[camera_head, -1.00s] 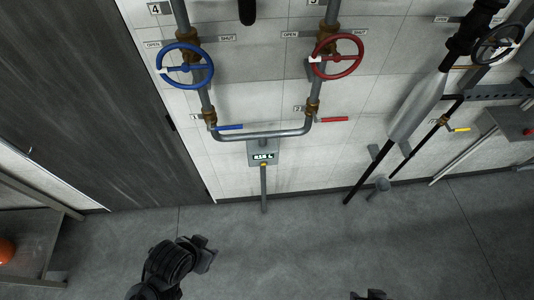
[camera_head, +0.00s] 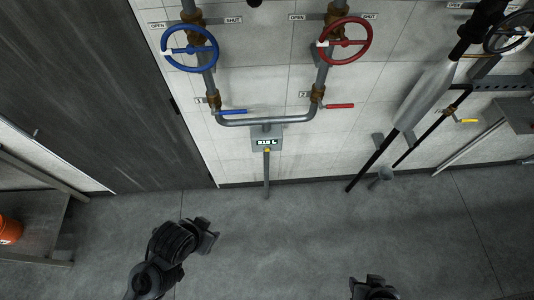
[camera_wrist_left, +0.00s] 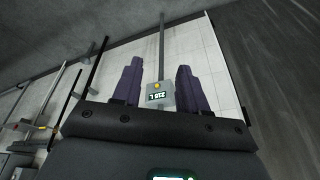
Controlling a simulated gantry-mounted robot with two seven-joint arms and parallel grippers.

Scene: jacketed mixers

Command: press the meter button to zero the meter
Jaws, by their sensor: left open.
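The meter (camera_head: 267,141) is a small grey box with a lit digital display, on the pipe between the two valve lines. Its yellow button (camera_head: 267,150) sits just below the display. My left gripper (camera_head: 209,236) is in front of the wall, lower left of the meter in the head view. In the left wrist view, its dark fingers (camera_wrist_left: 160,64) are apart and empty. The meter (camera_wrist_left: 160,95) and button (camera_wrist_left: 157,85) appear between them, farther off. My right gripper (camera_head: 374,287) is at the bottom edge, and its jaws are unclear.
A blue handwheel (camera_head: 190,48) and a red handwheel (camera_head: 344,41) are above the meter. A blue lever (camera_head: 231,112) and a red lever (camera_head: 339,106) flank the pipe. A dark door (camera_head: 95,90) is at left. The grey floor (camera_head: 290,235) before the meter is clear.

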